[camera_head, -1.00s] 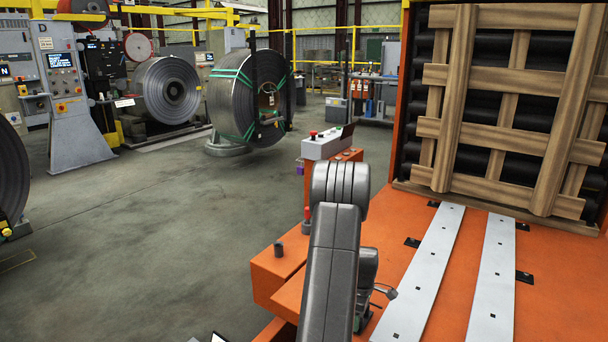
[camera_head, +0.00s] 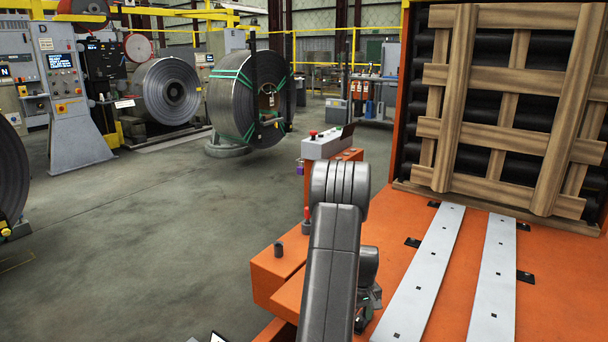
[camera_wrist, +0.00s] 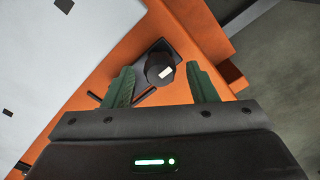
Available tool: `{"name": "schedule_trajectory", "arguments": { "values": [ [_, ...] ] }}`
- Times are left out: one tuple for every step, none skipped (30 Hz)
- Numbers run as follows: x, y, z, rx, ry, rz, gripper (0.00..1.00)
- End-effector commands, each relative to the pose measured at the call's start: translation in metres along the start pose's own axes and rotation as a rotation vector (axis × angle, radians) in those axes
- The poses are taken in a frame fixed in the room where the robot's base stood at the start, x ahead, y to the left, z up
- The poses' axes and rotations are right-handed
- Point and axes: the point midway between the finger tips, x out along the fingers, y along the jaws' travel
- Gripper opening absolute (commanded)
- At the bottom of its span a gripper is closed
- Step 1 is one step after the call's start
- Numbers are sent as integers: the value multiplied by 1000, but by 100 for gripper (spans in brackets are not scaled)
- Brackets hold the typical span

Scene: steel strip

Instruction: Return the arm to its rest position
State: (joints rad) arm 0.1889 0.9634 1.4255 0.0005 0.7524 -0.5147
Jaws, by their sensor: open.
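My arm (camera_head: 332,262) is folded in front of the orange machine, its grey links in the lower middle of the head view. My gripper (camera_wrist: 159,88) shows in the wrist view with its two green fingers spread apart and nothing held between them. Beyond the fingers are the orange surface and a dark round-topped part on a dark plate (camera_wrist: 168,68).
The orange machine bed (camera_head: 555,275) carries two pale metal strips (camera_head: 425,270). A wooden pallet (camera_head: 505,115) leans at the back right. A control box (camera_head: 325,146) stands beyond my arm. A green-strapped coil (camera_head: 232,97) stands farther back. The floor (camera_head: 150,240) at left is clear.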

Motion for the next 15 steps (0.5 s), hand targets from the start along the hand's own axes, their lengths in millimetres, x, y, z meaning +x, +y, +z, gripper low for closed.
{"name": "schedule_trajectory", "arguments": {
  "values": [
    [1,0,0,35,0,0,52],
    [1,0,0,59,0,0,52],
    [0,0,0,89,0,0,52],
    [1,0,0,109,0,0,52],
    [0,0,0,130,0,0,52],
    [0,0,0,156,0,0,52],
    [0,0,0,172,0,0,52],
    [0,0,0,188,0,0,52],
    [0,0,0,207,0,0,52],
    [0,0,0,219,0,0,52],
    [0,0,0,229,0,0,52],
    [0,0,0,242,0,0,52],
    [0,0,0,249,-1,0,52],
    [0,0,0,254,-1,0,52],
    [0,0,0,260,-1,0,52]
  ]
}}
